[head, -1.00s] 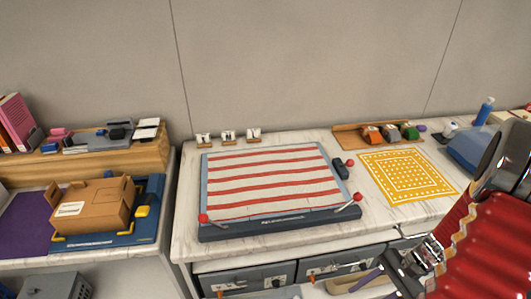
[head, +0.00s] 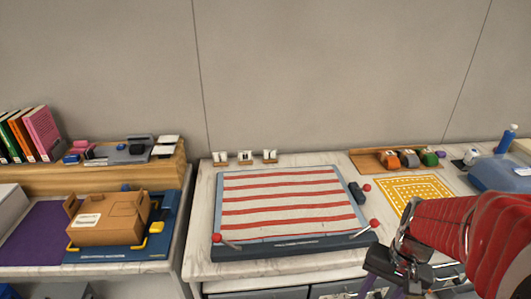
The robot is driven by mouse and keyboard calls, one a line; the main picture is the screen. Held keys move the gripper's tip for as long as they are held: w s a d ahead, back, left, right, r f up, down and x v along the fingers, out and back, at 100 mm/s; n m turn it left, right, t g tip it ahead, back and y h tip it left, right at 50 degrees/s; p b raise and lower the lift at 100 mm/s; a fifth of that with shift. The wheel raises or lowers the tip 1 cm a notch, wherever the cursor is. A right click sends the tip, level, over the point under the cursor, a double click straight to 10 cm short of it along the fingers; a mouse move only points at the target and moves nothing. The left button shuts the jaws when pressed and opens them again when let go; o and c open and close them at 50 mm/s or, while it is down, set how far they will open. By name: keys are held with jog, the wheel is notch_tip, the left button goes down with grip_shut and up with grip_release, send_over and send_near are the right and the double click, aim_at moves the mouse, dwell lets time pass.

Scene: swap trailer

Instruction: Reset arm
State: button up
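My gripper (head: 384,284) is at the lower right of the head view, at the end of my red-sleeved arm. It hangs in front of the counter's front edge, below the yellow patterned mat (head: 428,186). Its fingers point down and are partly cut off by the bottom of the picture. I cannot tell whether they are open or shut, and I see no object clearly held in them.
A red-and-white striped board (head: 283,205) with red-knobbed levers lies on the marble counter (head: 205,262). A cardboard box (head: 108,222) sits on a blue mat at the left. Drawers (head: 335,288) are below the counter. Tape dispensers (head: 408,158) stand at the back right.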

jog(key=a+r+n+t+h, duration=0.1)
jog(key=a+r+n+t, duration=0.4)
jog(key=a+r, duration=0.7)
notch_tip(320, 180, up, 3)
jog(key=shift+s+a+r+n+t, duration=0.15)
jog(key=shift+a+n+t, duration=0.25)
jog(key=shift+n, duration=0.4)
jog(key=shift+d, duration=0.15)
dwell(0.6)
